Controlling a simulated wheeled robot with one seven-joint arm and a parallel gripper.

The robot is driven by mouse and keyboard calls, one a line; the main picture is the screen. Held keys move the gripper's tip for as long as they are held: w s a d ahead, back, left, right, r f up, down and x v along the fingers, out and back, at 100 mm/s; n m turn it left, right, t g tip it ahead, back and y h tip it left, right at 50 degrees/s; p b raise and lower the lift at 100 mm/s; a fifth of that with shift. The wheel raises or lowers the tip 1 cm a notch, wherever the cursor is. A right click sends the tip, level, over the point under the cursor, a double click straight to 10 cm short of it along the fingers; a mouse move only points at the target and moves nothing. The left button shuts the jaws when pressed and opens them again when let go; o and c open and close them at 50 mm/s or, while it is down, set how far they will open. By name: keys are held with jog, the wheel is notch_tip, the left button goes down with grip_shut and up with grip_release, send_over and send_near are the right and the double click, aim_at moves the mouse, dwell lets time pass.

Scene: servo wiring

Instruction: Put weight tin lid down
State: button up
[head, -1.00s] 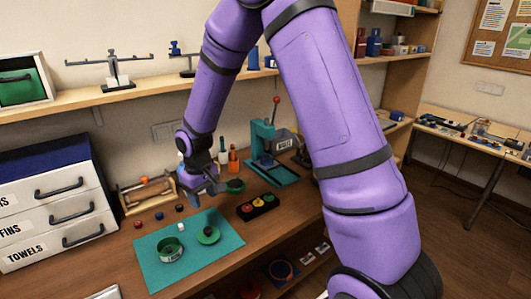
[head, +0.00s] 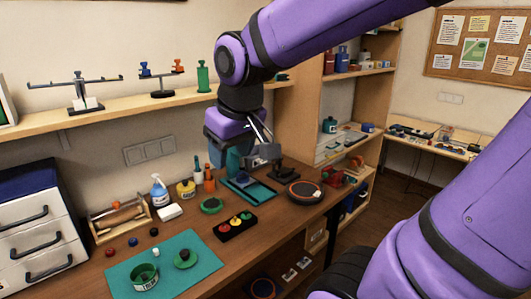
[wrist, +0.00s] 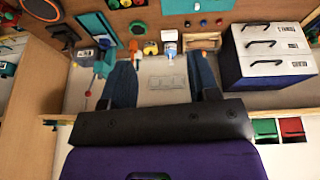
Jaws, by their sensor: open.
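A round green tin (head: 145,275) with a pale label stands open on the teal mat (head: 125,291) in the head view. A green disc with a small raised centre (head: 186,257), which looks like its lid, lies flat on the mat to the right of the tin, apart from it. Another round green piece (head: 211,205) sits on the bench behind the mat. My gripper (head: 264,150) is up and to the right, above the bench near the press. In the wrist view my gripper (wrist: 162,60) is open, with nothing between its fingers.
A black tray with coloured knobs (head: 234,226) lies right of the mat. A spray bottle (head: 159,190), a yellow pot (head: 186,189) and a wooden rack (head: 119,219) stand behind. White drawers (head: 35,235) are at left. A round dark plate (head: 304,191) lies at right.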

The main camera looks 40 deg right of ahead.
jog(key=s+r+t, duration=0.1)
jog(key=s+r, duration=0.1)
jog(key=s, duration=0.6)
jog(key=shift+s+d+m, duration=0.35)
jog(key=shift+d+m, duration=0.05)
